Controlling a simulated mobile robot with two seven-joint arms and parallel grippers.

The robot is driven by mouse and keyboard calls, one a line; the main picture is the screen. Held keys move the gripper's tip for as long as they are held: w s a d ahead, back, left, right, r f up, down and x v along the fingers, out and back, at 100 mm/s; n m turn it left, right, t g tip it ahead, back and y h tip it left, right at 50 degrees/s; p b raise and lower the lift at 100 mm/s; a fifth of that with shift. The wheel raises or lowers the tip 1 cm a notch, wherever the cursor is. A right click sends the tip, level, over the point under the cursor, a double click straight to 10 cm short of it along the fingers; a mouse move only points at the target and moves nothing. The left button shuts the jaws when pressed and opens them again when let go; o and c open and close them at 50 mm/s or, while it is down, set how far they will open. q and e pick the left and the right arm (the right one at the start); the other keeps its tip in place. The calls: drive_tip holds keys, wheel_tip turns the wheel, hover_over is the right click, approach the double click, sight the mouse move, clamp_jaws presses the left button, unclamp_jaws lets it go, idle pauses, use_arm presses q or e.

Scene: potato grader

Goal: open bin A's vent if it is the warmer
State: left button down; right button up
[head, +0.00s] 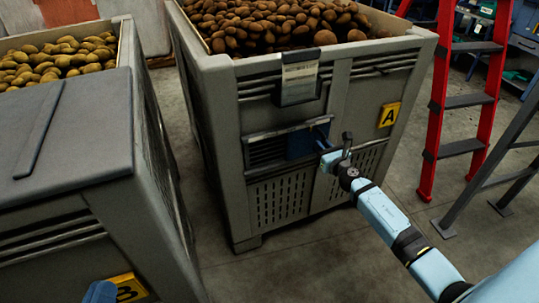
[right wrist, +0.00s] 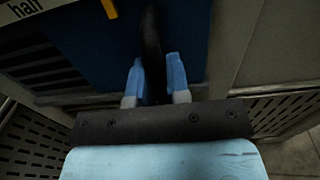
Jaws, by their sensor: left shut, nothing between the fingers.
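Bin A (head: 205,95), a grey crate of reddish-brown potatoes, carries a yellow A plate (head: 389,114). Its front vent has dark louvres (head: 267,151) showing at the left and a blue slide plate (head: 300,143) at the right. My right gripper (head: 330,148) is at that plate; in the right wrist view its blue fingers (right wrist: 154,75) are closed on either side of a dark upright handle (right wrist: 152,38). Bin B (head: 75,140), with paler potatoes and a yellow B plate (head: 127,289), stands at the left. My left gripper (head: 100,292) shows only partly at the bottom edge.
A grey holder with a paper card (head: 299,80) hangs on bin A's front, its text unreadable. A red stepladder (head: 440,105) and a grey metal frame (head: 490,165) stand to the right. Concrete floor (head: 280,270) is clear before bin A.

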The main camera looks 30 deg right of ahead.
drive_tip(key=o, duration=1)
drive_tip(key=s+a+b, duration=0.2)
drive_tip(key=s+b, duration=0.3)
drive_tip(key=s, duration=1.8)
drive_tip(key=shift+f, duration=0.25)
drive_tip(key=shift+a+f, duration=0.1)
